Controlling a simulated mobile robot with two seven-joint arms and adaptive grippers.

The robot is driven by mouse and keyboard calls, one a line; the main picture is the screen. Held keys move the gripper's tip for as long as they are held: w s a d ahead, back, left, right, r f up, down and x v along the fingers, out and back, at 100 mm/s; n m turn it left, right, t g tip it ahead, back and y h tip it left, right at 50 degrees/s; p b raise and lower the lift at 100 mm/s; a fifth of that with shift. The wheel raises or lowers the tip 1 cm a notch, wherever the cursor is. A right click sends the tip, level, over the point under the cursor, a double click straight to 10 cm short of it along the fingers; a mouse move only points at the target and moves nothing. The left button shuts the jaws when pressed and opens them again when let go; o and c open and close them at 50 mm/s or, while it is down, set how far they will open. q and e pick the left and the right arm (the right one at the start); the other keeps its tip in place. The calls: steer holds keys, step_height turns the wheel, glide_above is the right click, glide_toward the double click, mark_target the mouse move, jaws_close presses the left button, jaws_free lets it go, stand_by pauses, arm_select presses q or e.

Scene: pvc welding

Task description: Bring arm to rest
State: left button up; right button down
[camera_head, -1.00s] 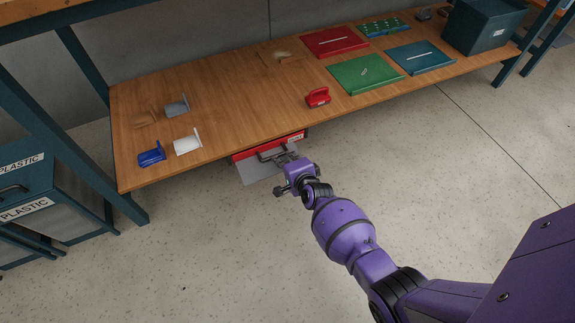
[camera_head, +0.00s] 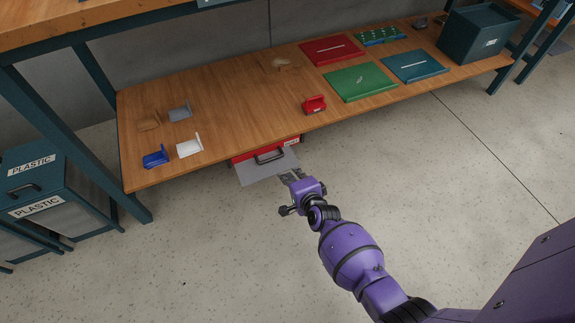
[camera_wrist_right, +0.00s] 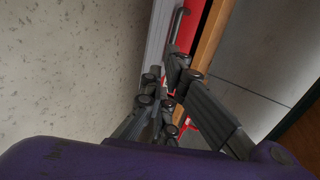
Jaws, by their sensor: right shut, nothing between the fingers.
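My right arm is purple and comes in from the lower right in the head view. Its gripper (camera_head: 289,177) is shut and empty, just in front of the red drawer (camera_head: 245,156) under the bench. The drawer has a dark handle (camera_head: 270,156) and a grey panel (camera_head: 262,172) below it. The gripper looks apart from the handle. In the right wrist view, the gripper's dark fingers (camera_wrist_right: 172,75) show close together, with the red drawer front (camera_wrist_right: 190,25) and the handle (camera_wrist_right: 175,24) beyond them. My left gripper is not in view.
The wooden bench (camera_head: 225,120) holds a red clamp-like object (camera_head: 314,104), blue (camera_head: 155,157) and white (camera_head: 189,147) brackets, and red (camera_head: 331,50), green (camera_head: 361,82) and blue (camera_head: 415,66) cases. A plastic bin (camera_head: 60,190) stands at left. The floor (camera_head: 220,250) in front is clear.

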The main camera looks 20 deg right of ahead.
steer(key=p+v, duration=0.2)
steer(key=v, duration=0.3)
steer(key=shift+s+r, duration=0.1)
steer(key=shift+s, duration=0.05)
